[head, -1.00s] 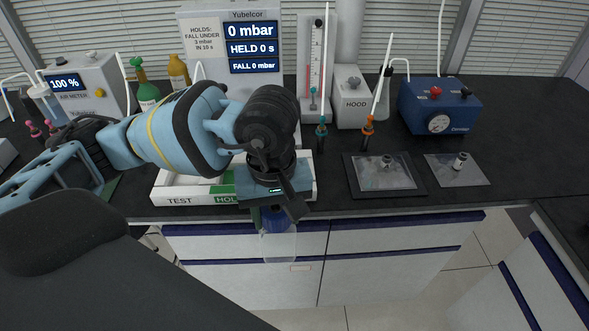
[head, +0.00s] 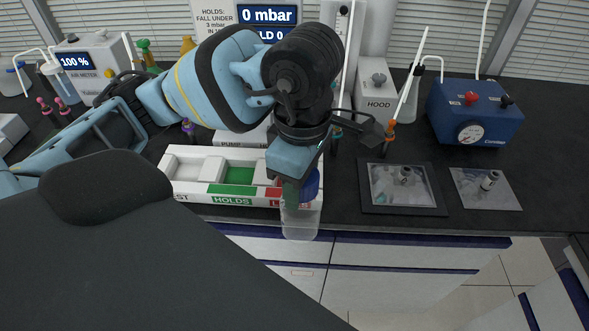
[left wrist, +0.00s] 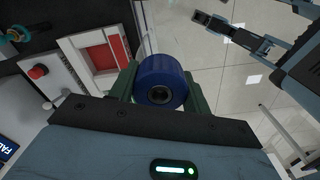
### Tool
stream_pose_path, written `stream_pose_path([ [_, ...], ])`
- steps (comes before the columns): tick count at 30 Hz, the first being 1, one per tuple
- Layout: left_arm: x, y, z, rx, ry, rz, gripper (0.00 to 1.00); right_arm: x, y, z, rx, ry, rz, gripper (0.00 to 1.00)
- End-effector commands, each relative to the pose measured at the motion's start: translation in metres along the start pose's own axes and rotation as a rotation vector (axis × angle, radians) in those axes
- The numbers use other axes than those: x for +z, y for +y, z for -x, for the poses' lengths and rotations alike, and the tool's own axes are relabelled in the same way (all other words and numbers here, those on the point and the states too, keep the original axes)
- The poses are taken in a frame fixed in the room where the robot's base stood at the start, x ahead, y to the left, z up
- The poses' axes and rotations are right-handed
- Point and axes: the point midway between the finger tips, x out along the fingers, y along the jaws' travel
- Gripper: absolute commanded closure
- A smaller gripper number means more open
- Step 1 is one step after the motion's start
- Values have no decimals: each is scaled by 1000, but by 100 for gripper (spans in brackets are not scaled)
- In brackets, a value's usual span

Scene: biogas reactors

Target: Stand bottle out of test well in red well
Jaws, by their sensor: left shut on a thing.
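A clear bottle (head: 300,222) with a blue cap hangs upright in my left gripper (head: 303,188). The gripper's green fingers are shut on its cap; in the left wrist view the cap (left wrist: 161,80) sits between them. The white tray (head: 178,192) has an empty white test well on the left, a green well (head: 239,176) in the middle and a red well (head: 273,193) on the right, partly hidden by my gripper. In the head view the bottle overlaps the tray's front right edge. The red well (left wrist: 106,55) shows beside the cap in the left wrist view. A black gripper (left wrist: 232,32), apparently my right, is over the floor.
Behind the tray stands a display (head: 267,14) reading 0 mbar. To the right are a hood box (head: 377,95), a dark-framed tray (head: 403,210) of small parts, a second mat (head: 487,192) and a blue pump (head: 475,115). The counter at far right is clear.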

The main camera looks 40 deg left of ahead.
Motion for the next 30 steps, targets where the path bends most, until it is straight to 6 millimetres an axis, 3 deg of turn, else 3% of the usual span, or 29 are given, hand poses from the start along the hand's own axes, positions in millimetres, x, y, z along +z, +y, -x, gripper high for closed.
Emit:
stream_pose_path([
  [21, -75, 123, -13, 1, 0, 4, 95, -4, 1, 4, 0, 4, 8, 59],
  [30, -83, 136, -15, 1, 0, -2, 95, -6, 2, 3, 1, 9, 9, 59],
])
